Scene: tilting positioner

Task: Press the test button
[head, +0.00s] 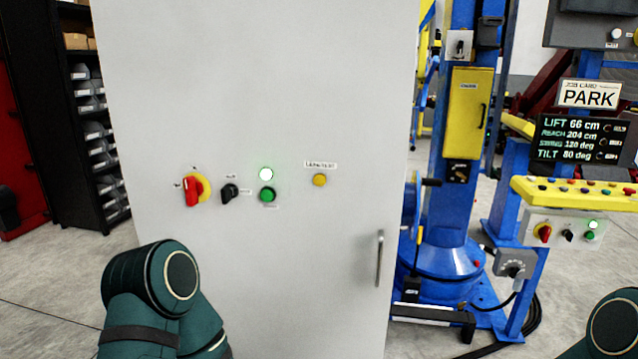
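A grey cabinet front (260,80) fills the middle of the head view. On it a yellow round button (320,180) sits under a small label that seems to read "LAMP TEST". At the upper right, a dark box (585,28) carries a white round button (616,33), with a small label below it that may read "TEST". Parts of my arms show at the lower left and the lower right corner. Neither of my grippers is in view, so nothing is seen touching either button.
The cabinet also has a red rotary switch (193,190), a black selector (229,193), a lit lamp (266,174), a green button (267,194) and a handle (379,258). A blue column (448,210), a button console (575,192) and a display (580,139) stand right.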

